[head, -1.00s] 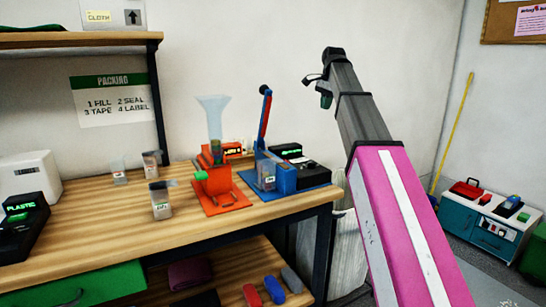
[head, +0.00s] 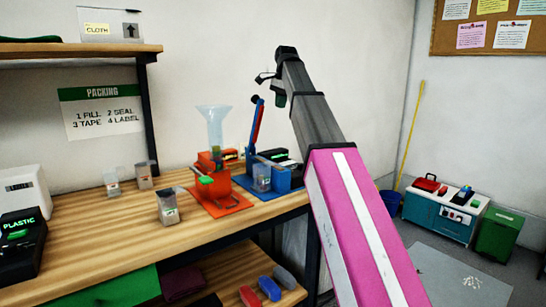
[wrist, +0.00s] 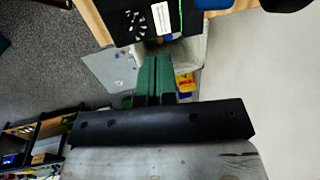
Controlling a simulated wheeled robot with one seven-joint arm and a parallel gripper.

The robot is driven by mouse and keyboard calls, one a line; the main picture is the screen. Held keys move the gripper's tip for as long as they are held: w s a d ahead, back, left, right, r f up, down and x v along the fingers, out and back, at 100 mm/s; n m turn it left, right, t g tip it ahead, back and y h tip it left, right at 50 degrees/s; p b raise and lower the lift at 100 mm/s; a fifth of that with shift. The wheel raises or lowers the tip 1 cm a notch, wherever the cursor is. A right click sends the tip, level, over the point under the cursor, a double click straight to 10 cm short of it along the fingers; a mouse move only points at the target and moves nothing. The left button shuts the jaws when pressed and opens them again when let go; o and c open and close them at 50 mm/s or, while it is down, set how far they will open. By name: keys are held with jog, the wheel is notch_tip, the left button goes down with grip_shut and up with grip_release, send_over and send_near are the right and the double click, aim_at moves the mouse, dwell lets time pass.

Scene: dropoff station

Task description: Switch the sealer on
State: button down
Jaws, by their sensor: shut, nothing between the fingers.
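The sealer (head: 284,179) is a blue device with a raised blue-and-red lever (head: 257,120). It stands on a blue mat at the right end of the workbench, with a small clear container (head: 261,178) at its front. A black unit with a small green display (head: 276,155) sits behind it; I cannot read the display or make out a switch. My gripper (head: 281,101) is up in the air, above and apart from the sealer in the picture. Its green fingers (wrist: 155,75) are shut and empty in the wrist view, below a black box (wrist: 150,18).
An orange device with a clear funnel (head: 214,125) stands left of the sealer. Several small containers (head: 167,205) and a black unit reading PLASTIC (head: 20,235) are further left on the workbench (head: 110,235). A teal cabinet (head: 440,217) and green bin (head: 498,235) stand across the floor at right.

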send_near(274, 158)
jog(key=s+f, duration=0.1)
jog(key=f, duration=0.1)
jog(key=s+f, duration=0.2)
jog(key=s+a+f, duration=0.1)
jog(key=f, duration=0.1)
jog(key=shift+s+f, duration=0.2)
jog(key=shift+w+f, duration=0.15)
jog(key=shift+f, duration=0.45)
jog(key=shift+a, duration=0.1)
jog(key=shift+w+f, duration=0.1)
jog(key=shift+f, duration=0.15)
jog(key=shift+s+d+r, duration=0.15)
jog(key=shift+s, duration=0.2)
jog(key=shift+s+d+r, duration=0.2)
jog(key=shift+s, duration=0.1)
notch_tip(274, 158, up, 11)
jog(key=s+d, duration=0.1)
jog(key=shift+s+f, duration=0.15)
jog(key=shift+s, duration=0.1)
